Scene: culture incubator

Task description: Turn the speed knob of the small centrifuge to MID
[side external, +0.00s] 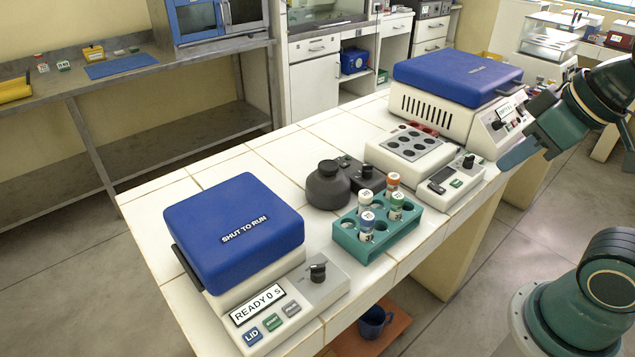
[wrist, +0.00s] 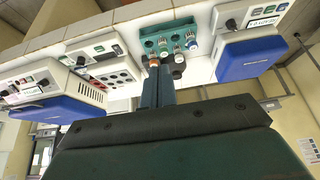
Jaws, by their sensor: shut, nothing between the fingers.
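The small centrifuge (side external: 235,225) stands at the near left of the bench, with a shut blue lid reading "SHUT TO RUN" and a display reading "READY 0 s". Its dark speed knob (side external: 318,270) is at the right of its front panel; the setting marks are too small to read. In the wrist view the centrifuge (wrist: 250,58) is at the upper right, upside down, with its knob (wrist: 231,24) in sight. My gripper (side external: 508,160) is shut and empty, in front of the far blue-lidded machine, well away from the knob. Its fingers (wrist: 158,72) show in the wrist view.
A green rack (side external: 375,240) with several capped tubes stands right of the small centrifuge, beside a dark round bottle (side external: 328,186). Beyond are a heating block (side external: 405,155) and a larger blue-lidded machine (side external: 455,85). A blue mug (side external: 374,322) sits below the bench edge.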

